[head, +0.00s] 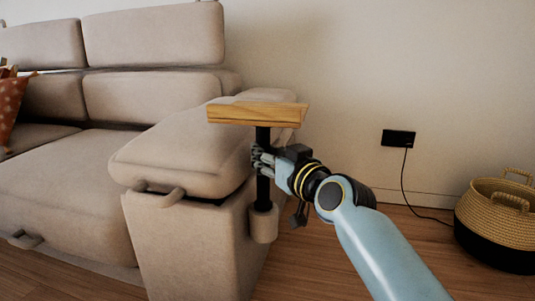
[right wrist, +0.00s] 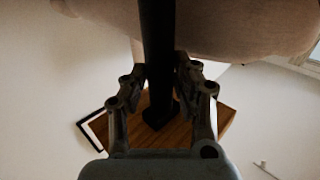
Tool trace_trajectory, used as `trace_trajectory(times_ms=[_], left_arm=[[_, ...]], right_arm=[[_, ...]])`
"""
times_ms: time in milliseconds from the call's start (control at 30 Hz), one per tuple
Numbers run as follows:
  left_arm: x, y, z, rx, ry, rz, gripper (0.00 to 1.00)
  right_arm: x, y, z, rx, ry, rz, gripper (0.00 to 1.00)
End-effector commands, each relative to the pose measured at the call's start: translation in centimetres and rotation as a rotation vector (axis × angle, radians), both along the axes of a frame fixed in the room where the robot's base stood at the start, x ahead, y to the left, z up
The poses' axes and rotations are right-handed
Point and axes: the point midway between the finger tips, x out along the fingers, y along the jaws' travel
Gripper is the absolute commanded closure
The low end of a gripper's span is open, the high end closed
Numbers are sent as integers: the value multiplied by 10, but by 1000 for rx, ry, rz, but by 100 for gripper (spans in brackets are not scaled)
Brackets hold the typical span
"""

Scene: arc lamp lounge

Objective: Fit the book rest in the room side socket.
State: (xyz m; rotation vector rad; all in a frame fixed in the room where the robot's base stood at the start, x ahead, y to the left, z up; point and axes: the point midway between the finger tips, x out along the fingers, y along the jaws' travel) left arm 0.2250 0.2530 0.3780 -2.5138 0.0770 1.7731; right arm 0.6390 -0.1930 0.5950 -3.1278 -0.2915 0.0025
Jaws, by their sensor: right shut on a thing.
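The book rest (head: 258,112) has a flat wooden top on a black post and stands roughly upright beside the sofa's armrest. My right gripper (head: 263,160) is shut on the post, below the wooden top. In the right wrist view, the fingers (right wrist: 160,76) lie on both sides of the black post (right wrist: 157,35), with the wooden top (right wrist: 178,134) behind them. The room side socket (head: 264,227) is a beige cup on the armrest's side. The post's lower end meets the socket's mouth; I cannot tell how deep it sits. My left gripper is out of view.
The beige sofa (head: 190,240) fills the left, with its padded armrest close to the gripper. A black wall outlet (head: 398,138) has a cord running down to the floor. A woven basket (head: 490,210) stands at the right. Wooden floor (head: 320,260) is clear between sofa and basket.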

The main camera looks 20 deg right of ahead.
Motion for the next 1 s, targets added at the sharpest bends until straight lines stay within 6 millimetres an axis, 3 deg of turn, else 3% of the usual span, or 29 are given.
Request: trace_trajectory(times_ms=[333,367,567,867,1000], left_arm=[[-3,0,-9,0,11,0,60],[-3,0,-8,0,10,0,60],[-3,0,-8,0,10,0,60],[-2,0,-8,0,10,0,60],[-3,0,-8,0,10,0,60]], right_arm=[[0,0,-8,1,-3,-1,100],[0,0,-7,1,-3,-1,69],[0,0,-7,0,-2,0,45],[-3,-1,-9,-1,3,0,45],[-20,-4,-9,-2,3,0,45]])
